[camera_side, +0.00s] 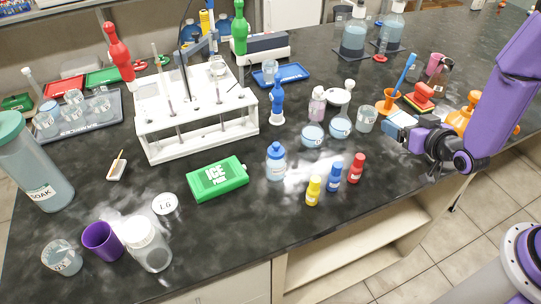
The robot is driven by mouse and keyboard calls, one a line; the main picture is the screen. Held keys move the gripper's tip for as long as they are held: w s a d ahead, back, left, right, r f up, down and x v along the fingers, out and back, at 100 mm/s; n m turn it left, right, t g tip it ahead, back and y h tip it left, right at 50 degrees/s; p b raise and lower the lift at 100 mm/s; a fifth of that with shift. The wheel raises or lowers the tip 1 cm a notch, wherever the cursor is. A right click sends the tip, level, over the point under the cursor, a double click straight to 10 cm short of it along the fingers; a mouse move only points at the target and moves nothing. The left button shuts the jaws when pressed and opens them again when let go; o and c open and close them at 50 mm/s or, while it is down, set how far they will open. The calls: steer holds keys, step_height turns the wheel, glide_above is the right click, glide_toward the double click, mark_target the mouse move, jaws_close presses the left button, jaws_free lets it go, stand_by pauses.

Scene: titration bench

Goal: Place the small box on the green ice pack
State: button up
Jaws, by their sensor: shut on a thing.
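The green ice pack (232,183), lettered "ICE", lies flat on the dark bench left of centre, in front of the white rack. Its top looks bare. My gripper (412,132) is at the right side of the bench, well to the right of the ice pack. It is shut on the small box (399,120), which is light blue with a pale top. Part of the box is hidden by the gripper. I cannot tell whether the box touches the bench.
Yellow, blue and red small bottles (334,178) and a blue-capped bottle (276,162) stand between my gripper and the ice pack. Glass beakers (366,119) stand left of the gripper. An orange flask (464,115) is behind it. A white rack (190,115) stands behind the pack.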

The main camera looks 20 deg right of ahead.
steer(key=a+r+n+y, duration=0.3)
steer(key=a+y, duration=0.1)
steer(key=a, duration=1.3)
steer(key=a+r+n+y, duration=0.3)
steer(key=a+n+y, duration=0.1)
steer(key=a, duration=1.3)
glide_above(222, 178)
steer(key=shift+g, duration=0.3)
steer(key=f, duration=0.9)
steer(key=shift+s+d, duration=0.15)
steer(key=shift+d, duration=0.05)
steer(key=shift+w+a+f, duration=0.1)
steer(key=shift+f, duration=0.5)
steer(key=shift+w+a+f, duration=0.1)
steer(key=shift+f, duration=1.15)
steer(key=shift+f, duration=0.2)
